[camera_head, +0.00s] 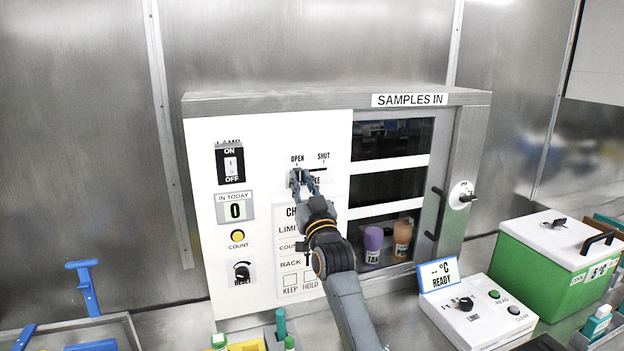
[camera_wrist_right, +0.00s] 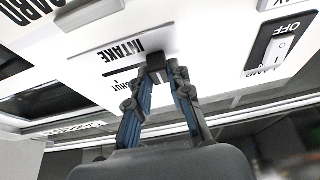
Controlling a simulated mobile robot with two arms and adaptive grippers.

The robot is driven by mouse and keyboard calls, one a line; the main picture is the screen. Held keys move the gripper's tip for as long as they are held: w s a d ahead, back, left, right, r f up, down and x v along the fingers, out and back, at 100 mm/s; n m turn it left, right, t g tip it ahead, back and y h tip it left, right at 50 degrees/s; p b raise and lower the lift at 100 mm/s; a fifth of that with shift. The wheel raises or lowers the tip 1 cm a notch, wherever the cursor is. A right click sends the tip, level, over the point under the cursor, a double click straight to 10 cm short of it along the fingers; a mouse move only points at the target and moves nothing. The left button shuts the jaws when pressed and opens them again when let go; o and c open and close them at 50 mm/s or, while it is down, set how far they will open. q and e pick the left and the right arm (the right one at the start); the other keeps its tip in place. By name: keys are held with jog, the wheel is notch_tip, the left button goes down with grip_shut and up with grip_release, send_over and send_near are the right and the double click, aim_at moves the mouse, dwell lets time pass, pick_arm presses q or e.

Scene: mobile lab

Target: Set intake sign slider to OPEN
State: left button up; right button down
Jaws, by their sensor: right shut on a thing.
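The intake sign slider is on the white panel, under the labels OPEN (camera_head: 297,159) and SHUT (camera_head: 323,156). My right gripper (camera_head: 302,180) reaches up to it from below. In the right wrist view, upside down, the right gripper (camera_wrist_right: 160,78) is shut on the dark slider knob (camera_wrist_right: 155,61). The bare slot (camera_head: 318,169) shows to the right of the fingers, toward SHUT, so the knob is at the OPEN side. The fingers hide most of the knob in the head view. The INTAKE plate (camera_wrist_right: 122,52) is partly covered. My left gripper is not in view.
A lamp switch (camera_head: 230,163), a yellow count button (camera_head: 237,236) and a black knob (camera_head: 242,270) are left of my arm. A windowed cabinet door with a dark handle (camera_head: 436,213) is at right. A control box (camera_head: 478,312) and green cooler (camera_head: 545,270) stand at the lower right.

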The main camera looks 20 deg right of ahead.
jog(key=shift+f, duration=0.15)
jog(key=c, duration=1.2)
grip_release()
jog(key=shift+a, duration=0.4)
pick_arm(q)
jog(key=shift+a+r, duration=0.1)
pick_arm(e)
jog(key=v, duration=1.2)
jog(key=shift+d, duration=0.1)
